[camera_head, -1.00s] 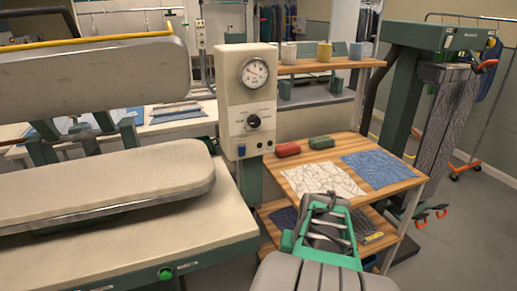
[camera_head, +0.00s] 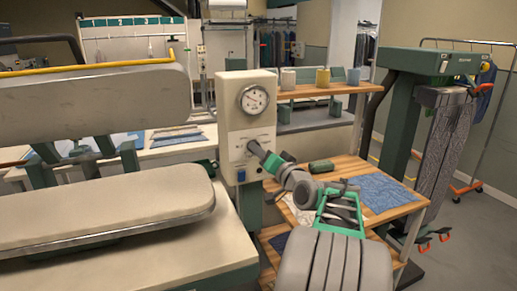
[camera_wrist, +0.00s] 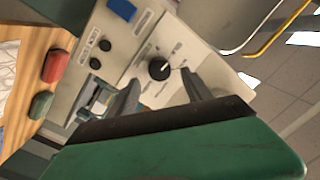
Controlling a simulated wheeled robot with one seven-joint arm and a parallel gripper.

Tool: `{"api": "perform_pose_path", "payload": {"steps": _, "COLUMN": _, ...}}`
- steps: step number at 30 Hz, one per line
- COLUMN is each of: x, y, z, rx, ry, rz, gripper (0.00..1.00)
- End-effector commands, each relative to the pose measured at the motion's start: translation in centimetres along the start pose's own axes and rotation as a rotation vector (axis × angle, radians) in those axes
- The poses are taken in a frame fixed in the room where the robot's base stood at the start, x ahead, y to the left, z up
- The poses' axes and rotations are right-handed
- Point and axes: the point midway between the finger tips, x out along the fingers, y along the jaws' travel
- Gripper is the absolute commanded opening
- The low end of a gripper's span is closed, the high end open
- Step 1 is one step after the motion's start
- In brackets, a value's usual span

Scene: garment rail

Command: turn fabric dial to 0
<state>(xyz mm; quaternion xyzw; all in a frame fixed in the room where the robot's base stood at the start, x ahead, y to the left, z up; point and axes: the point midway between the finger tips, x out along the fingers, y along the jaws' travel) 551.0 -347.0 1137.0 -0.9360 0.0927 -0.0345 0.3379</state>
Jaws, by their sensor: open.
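The fabric dial (camera_wrist: 158,69) is a round black knob with a white mark, on the cream control panel (camera_head: 234,120). In the wrist view its mark points right; the printed labels around it are too small to read. My gripper (camera_wrist: 163,92) is open, with its two dark fingers pointing at the panel, one on each side of the dial in the picture. I cannot tell whether they touch it. In the head view my gripper (camera_head: 258,150) is at the panel below the round gauge (camera_head: 255,99) and largely covers the dial.
A blue switch (camera_wrist: 122,9) and small black knobs (camera_wrist: 105,45) sit on the same panel. The press's padded board (camera_head: 100,210) stands left. A wooden shelf unit with blue cloth (camera_head: 370,188) and a green block (camera_head: 322,166) stands right, partly behind my arm.

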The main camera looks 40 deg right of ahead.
Motion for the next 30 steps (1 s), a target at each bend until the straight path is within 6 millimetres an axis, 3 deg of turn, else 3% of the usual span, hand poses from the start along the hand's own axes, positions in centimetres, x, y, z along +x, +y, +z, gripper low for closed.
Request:
{"api": "perform_pose_path", "payload": {"steps": 6, "x": 3.1, "y": -0.1, "z": 0.1, "rx": 0.0, "ry": -0.003, "rz": 0.0, "gripper": 0.58}}
{"api": "perform_pose_path", "payload": {"steps": 14, "x": 3.3, "y": 0.0, "z": 0.1, "rx": -0.001, "ry": -0.001, "rz": 0.001, "gripper": 0.58}}
{"api": "perform_pose_path", "payload": {"steps": 30, "x": 3.3, "y": 0.0, "z": 0.1, "rx": -0.001, "ry": -0.001, "rz": 0.002, "gripper": 0.15}}
